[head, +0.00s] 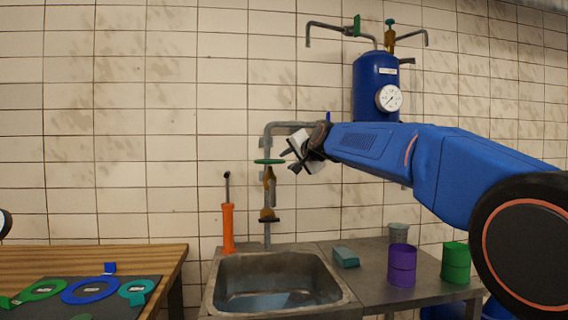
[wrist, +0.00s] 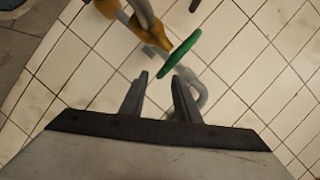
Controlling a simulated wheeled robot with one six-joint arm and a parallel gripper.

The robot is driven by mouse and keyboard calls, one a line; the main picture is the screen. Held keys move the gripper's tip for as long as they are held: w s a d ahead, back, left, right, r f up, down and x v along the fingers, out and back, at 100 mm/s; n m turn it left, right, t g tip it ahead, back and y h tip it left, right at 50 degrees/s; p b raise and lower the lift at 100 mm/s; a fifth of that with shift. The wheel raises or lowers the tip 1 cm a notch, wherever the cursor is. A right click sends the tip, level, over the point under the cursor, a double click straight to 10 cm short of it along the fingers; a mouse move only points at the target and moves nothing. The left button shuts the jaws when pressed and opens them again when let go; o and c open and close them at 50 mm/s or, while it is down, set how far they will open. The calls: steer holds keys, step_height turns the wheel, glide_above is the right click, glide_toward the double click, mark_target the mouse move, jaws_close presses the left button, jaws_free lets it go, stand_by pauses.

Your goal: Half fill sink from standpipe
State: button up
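The grey standpipe (head: 267,232) rises behind the steel sink (head: 212,297), with brass fittings and a green handwheel (head: 266,161). The basin has a bluish, shiny bottom; I cannot tell how much water is in it, and no stream shows from the pipe. My gripper (head: 288,161) is just right of the handwheel, with its fingers pointing left at it. In the wrist view the handwheel (wrist: 181,54) lies edge-on just beyond the fingertips (wrist: 160,77). The fingers are apart with nothing between them, and I see no clear contact.
An orange hand pump (head: 228,229) stands left of the sink. A teal block (head: 346,257), a purple cup (head: 402,266), a green cup (head: 455,263) and a grey cup (head: 398,232) stand right. A blue tank (head: 376,75) with a gauge is above. A wooden table (head: 158,256) is left.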

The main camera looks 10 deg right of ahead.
mark_target(284, 162)
steer(key=shift+x, duration=2.25)
steer(key=shift+c, duration=0.5)
steer(key=shift+f, duration=0.1)
jaws_close()
